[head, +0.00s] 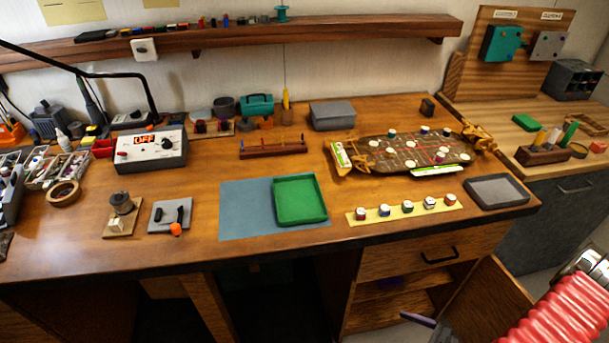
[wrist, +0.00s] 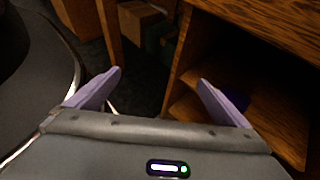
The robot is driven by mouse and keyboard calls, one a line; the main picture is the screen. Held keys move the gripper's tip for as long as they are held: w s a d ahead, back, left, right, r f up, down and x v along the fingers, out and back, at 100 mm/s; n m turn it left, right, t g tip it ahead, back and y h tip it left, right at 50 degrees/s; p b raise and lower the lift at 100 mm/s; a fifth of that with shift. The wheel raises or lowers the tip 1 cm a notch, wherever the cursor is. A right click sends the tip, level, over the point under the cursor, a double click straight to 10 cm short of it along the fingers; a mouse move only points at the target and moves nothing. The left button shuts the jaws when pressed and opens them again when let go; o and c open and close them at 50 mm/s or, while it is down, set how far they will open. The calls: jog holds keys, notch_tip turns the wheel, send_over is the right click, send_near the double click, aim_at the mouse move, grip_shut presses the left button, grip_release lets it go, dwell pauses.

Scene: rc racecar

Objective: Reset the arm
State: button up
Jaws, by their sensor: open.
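My gripper (wrist: 160,80) shows in the wrist view with its two purple fingers spread wide apart. It is open, and nothing is between the fingers. Behind it are the wooden shelves (wrist: 285,110) under the workbench. In the head view, a purple finger of my gripper (head: 418,320) shows at the bottom edge, below the bench top and in front of the open cabinet. My red ribbed arm part is at the lower right corner. Most of my arm is out of the picture.
The wooden workbench (head: 120,248) holds a racecar chassis (head: 390,160), a green tray (head: 298,199), a grey tray (head: 497,191) and a power supply (head: 150,150). A drawer (head: 432,252) and an open cabinet door (head: 490,308) are close to my gripper.

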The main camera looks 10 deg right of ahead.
jog(key=a+r+n+g+h, duration=0.25)
jog(key=r+n, duration=0.45)
jog(key=r, duration=0.4)
jog(key=a+r+n+g+h, duration=0.15)
jog(key=r+n+g, duration=0.35)
jog(key=r, duration=0.6)
jog(key=a+r+n+g+h, duration=0.25)
jog(key=r+n, duration=0.55)
jog(key=r, duration=0.4)
jog(key=a+r+n+t+h, duration=0.1)
jog(key=a+r+n+t, duration=0.2)
jog(key=a+r, duration=0.3)
jog(key=s+a+r+n+t+h, duration=0.1)
jog(key=a+r+n+t, duration=0.2)
jog(key=r, duration=0.8)
jog(key=a+n, duration=0.2)
jog(key=a, duration=0.2)
jog(key=shift+s+r, duration=0.2)
jog(key=shift+r, duration=0.15)
jog(key=shift+c, duration=0.3)
